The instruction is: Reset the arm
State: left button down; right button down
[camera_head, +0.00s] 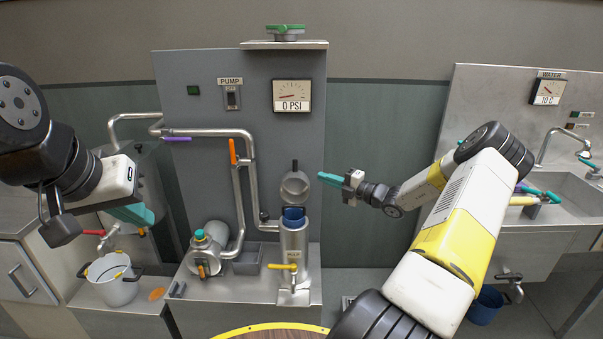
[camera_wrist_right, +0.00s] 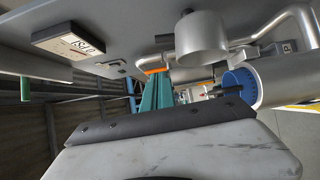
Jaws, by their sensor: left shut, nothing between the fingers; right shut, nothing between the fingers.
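My right gripper (camera_head: 322,177) has teal fingers, closed together and empty. It points left, a little right of the extractor's round grey head (camera_head: 295,186), with a gap between in the head view. The right wrist view shows its closed teal fingers (camera_wrist_right: 156,92) with the grey cylinder head (camera_wrist_right: 202,40) and blue insert (camera_wrist_right: 240,84) ahead and to the right. My left gripper (camera_head: 143,215) is shut and empty at the left, in front of the steel tank (camera_head: 150,170) and above a white bucket (camera_head: 113,285). Its far side is hidden.
The extractor column (camera_head: 294,250) has a blue insert and a yellow-handled valve (camera_head: 283,267). Pipes and an orange lever (camera_head: 233,151) stand left of it. The pressure gauge (camera_head: 292,96) reads 0 PSI. A sink (camera_head: 570,190) is at right.

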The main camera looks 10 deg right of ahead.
jog(key=s+a+r+n+g+h, duration=0.2)
jog(key=s+a+r+n+g, duration=0.35)
jog(key=s+a+n, duration=0.5)
jog(key=s+a+r+n+g+h, duration=0.1)
jog(key=s+a+r+n+g, duration=0.55)
jog(key=n, duration=0.75)
jog(key=s+r+n+t+h, duration=0.2)
jog(key=s+r+n+h, duration=0.1)
jog(key=s+n, duration=0.7)
jog(key=s+d+r+n+t+h, duration=0.1)
jog(key=s+r+n, duration=0.4)
jog(key=s+n, duration=0.5)
jog(key=n+t+h, duration=0.1)
jog(key=h, duration=0.1)
jog(key=shift+s+d+r+n+h, duration=0.25)
jog(key=shift+s+r+n+h, duration=0.1)
jog(key=shift+h, duration=0.05)
